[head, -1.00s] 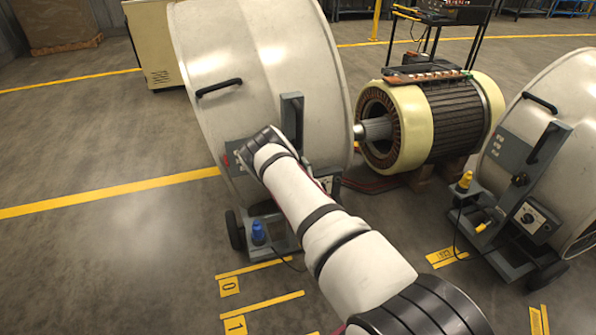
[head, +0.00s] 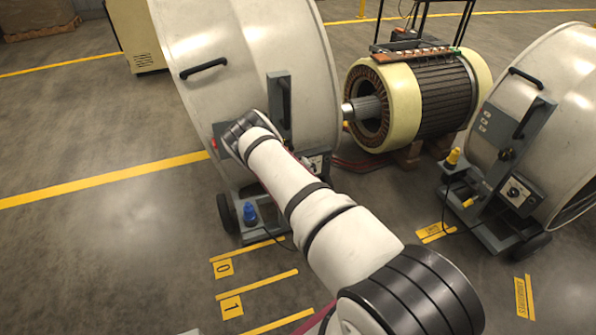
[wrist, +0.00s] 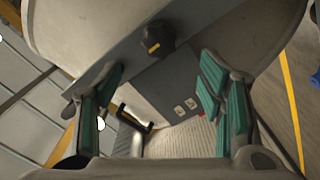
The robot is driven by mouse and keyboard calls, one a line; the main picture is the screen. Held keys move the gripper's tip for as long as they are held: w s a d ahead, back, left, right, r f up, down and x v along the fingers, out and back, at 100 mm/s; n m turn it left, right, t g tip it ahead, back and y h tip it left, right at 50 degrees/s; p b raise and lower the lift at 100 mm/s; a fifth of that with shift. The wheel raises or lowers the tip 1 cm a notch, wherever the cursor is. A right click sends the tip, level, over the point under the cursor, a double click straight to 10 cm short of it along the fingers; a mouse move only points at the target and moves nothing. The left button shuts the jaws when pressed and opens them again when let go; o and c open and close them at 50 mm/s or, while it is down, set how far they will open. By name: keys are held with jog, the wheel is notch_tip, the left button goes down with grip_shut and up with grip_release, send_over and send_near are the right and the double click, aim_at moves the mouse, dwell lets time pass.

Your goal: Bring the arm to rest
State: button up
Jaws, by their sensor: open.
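My gripper (wrist: 160,72) is open and empty in the wrist view, with its green-padded fingers apart. Between and beyond them is a grey control panel (wrist: 160,85) with a black knob (wrist: 155,40) bearing a yellow mark. I cannot tell how far the fingertips are from the panel. In the head view my white arm reaches from the lower right to the left drum fan (head: 240,50), its wrist in front of that fan's panel. The gripper itself is hidden there behind the wrist.
A second drum fan (head: 560,130) stands at the right. A large motor (head: 445,100) lies between the fans on supports. A blue plug (head: 249,214) and a yellow plug (head: 452,157) sit on the fan bases. Yellow lines and number markings cover the floor; the left floor is clear.

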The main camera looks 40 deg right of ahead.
dwell(0.3)
jog(key=w+r+m+g+h+p, duration=0.1)
jog(key=w+r+m, duration=0.15)
jog(key=r, duration=0.25)
jog(key=w+r+m+g+h+p, duration=0.1)
jog(key=w+r+m+g, duration=0.15)
jog(key=r, duration=0.25)
jog(key=a+r+m+g+y+p, duration=0.1)
jog(key=a+r+m+g+p, duration=0.25)
jog(key=r, duration=1.15)
jog(key=s+a+r+g+y+p, duration=0.1)
jog(key=s+a+r+y, duration=0.1)
jog(key=s+a+r, duration=0.5)
jog(key=s+a+r+g+y+p, duration=0.1)
jog(key=s+a+r+y, duration=0.2)
jog(key=r, duration=0.5)
jog(key=s+a+r+g+p, duration=0.1)
jog(key=s+a+r, duration=0.2)
jog(key=s, duration=0.7)
jog(key=s+a+r+g+p, duration=0.1)
jog(key=s+a+r, duration=0.3)
jog(key=s, duration=0.7)
jog(key=s+a+r+g+y+p, duration=0.1)
jog(key=s+a+r+g+p, duration=0.1)
jog(key=s, duration=0.9)
notch_tip(320, 180, up, 3)
jog(key=shift+a+f+n, duration=0.2)
jog(key=shift+a+n, duration=0.25)
jog(key=shift+a, duration=0.25)
jog(key=shift+d, duration=0.15)
